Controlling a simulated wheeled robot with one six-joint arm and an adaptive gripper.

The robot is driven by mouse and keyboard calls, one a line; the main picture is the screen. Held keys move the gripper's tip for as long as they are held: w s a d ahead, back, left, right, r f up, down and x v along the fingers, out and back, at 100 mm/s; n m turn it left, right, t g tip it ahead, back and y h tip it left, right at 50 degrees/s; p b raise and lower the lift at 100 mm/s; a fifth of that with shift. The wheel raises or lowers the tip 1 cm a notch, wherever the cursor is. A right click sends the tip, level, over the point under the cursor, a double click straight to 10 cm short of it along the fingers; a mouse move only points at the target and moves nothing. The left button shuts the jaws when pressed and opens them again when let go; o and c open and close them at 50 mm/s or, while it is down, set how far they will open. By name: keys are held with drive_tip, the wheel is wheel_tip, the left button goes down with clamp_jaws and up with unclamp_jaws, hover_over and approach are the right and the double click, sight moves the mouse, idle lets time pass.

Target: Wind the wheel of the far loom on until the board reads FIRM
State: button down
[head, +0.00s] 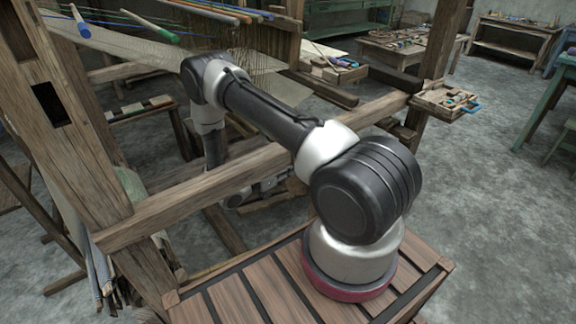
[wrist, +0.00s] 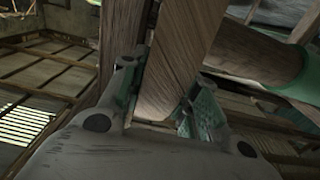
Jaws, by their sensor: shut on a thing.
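My gripper (wrist: 160,98) is shut on a flat wooden bar (wrist: 172,62) in the wrist view, with a green-padded finger on each side of it. I cannot tell whether the bar is part of the wheel. A thick round wooden roller (wrist: 262,62) with a green band lies just right of it. In the head view my arm reaches over a loom's front beam (head: 200,192) and bends down behind it, where the gripper is small and partly hidden. The whole wheel and a board with a readable word do not show.
A heavy loom post (head: 75,110) stands at left, another post (head: 437,60) at right. A small wooden tray (head: 445,100) juts out by the right post. Sticks (head: 98,262) lean at lower left. The concrete floor (head: 490,230) at right is clear.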

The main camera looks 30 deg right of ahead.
drive_tip(key=shift+a+f+h, duration=0.2)
drive_tip(key=shift+f+h, duration=0.4)
drive_tip(key=shift+f, duration=0.1)
drive_tip(key=c, duration=1.1)
unclamp_jaws()
drive_tip(key=shift+o, duration=0.2)
drive_tip(key=s+a+f, duration=0.1)
drive_tip(key=a, duration=1.1)
drive_tip(key=shift+f, duration=0.15)
